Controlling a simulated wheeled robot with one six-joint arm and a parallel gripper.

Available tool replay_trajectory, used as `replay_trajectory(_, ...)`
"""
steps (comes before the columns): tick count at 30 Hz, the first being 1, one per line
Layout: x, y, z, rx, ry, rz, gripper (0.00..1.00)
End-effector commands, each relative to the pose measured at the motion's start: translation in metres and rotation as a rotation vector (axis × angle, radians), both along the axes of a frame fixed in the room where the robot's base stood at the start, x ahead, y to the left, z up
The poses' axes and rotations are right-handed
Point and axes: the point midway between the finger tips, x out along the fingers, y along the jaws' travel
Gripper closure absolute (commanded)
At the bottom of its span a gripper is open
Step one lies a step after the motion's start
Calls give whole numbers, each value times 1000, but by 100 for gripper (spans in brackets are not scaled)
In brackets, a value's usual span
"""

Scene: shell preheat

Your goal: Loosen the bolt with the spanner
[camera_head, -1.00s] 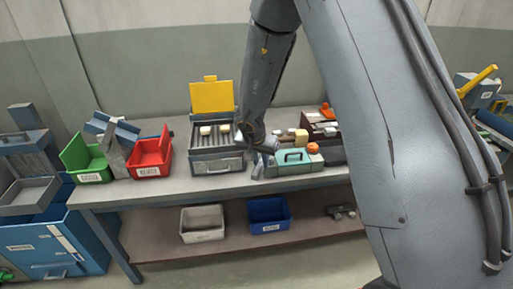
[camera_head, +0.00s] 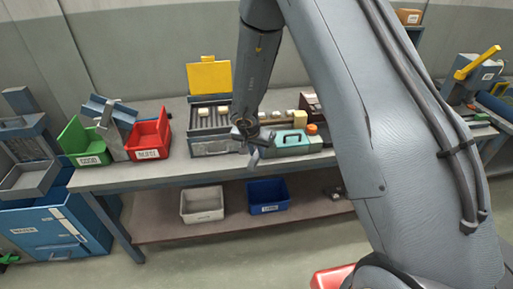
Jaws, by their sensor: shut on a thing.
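My gripper (camera_head: 250,136) is above the front edge of the workbench (camera_head: 165,172), between the grey tray unit and the teal toolbox. It is shut on a small grey piece that looks like the spanner (camera_head: 254,158), which points downward. The piece is small and partly hidden by the gripper, so its exact shape is unclear. I cannot make out the bolt in this view.
A grey tray unit with a yellow lid (camera_head: 209,76) and a teal toolbox (camera_head: 291,142) stand close to my gripper. Green (camera_head: 88,147) and red (camera_head: 149,142) bins are at left. White (camera_head: 202,205) and blue (camera_head: 267,196) bins sit on the lower shelf.

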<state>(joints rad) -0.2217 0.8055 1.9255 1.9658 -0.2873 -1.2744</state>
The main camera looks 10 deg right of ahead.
Motion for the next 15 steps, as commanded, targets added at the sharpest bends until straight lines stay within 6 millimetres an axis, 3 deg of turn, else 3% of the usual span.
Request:
replay_trajectory(10, -1, 0, -27, 1, 3, 2, 100)
replay_trajectory(15, -7, -12, -26, 0, 4, 88, 100)
